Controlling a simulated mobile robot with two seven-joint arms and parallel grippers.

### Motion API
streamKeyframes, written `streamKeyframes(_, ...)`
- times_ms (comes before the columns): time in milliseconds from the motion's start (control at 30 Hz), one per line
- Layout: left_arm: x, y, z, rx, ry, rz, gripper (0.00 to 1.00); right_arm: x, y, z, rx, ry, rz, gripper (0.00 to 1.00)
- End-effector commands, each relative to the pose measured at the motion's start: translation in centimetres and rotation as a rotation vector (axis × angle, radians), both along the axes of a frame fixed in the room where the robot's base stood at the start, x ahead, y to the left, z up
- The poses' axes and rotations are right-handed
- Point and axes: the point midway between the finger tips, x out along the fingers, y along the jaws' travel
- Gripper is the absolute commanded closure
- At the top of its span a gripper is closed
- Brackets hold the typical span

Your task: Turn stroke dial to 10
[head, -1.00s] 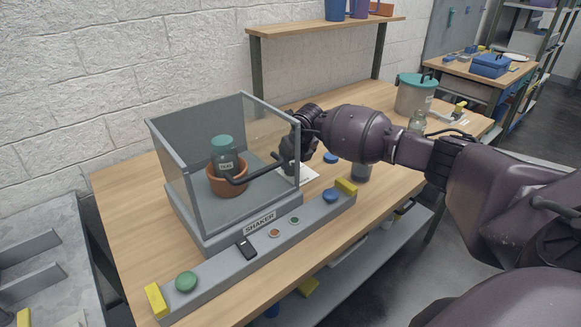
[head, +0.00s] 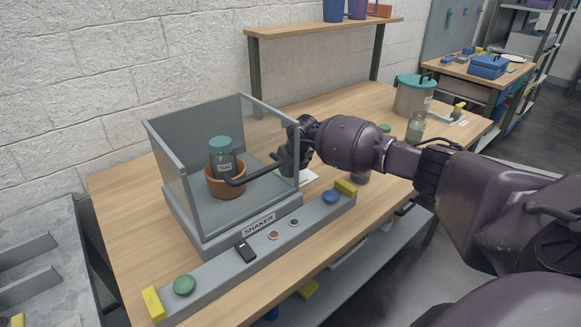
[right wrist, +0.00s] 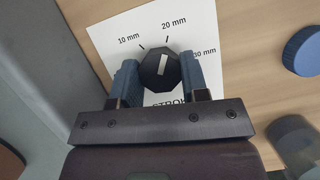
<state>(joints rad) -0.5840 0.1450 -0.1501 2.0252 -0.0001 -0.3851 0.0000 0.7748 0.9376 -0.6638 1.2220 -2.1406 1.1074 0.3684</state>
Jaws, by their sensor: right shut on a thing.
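The stroke dial (right wrist: 159,71) is a dark knob with a white pointer line, on a white card (right wrist: 190,30) marked 10 mm, 20 mm and 30 mm. Its pointer aims up and slightly right, near the 20 mm mark. My right gripper (right wrist: 160,78) has one blue-grey finger on each side of the dial and is shut on it. In the head view my right gripper (head: 289,163) is low beside the right wall of the shaker box (head: 180,215), and it hides the dial there. My left gripper is not in view.
A teal-lidded bottle (head: 222,155) stands in a brown pot (head: 226,180) inside the box. A panel with a green button (head: 184,285) and a blue button (head: 331,196) runs along the front. A jar (head: 416,127) and a large pot (head: 414,97) stand at the right.

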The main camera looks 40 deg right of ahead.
Motion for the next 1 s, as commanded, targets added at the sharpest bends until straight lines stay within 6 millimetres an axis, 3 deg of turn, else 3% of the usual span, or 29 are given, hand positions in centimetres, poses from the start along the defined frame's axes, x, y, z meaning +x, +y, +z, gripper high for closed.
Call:
streamKeyframes(467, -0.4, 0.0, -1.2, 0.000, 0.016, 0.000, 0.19, 0.0, -0.1, -0.2, -0.001, 0.001, 0.124, 0.82)
streamKeyframes(1000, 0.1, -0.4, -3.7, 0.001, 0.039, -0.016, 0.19, 0.1, -0.3, -0.7, 0.001, 0.006, 0.609, 0.82)
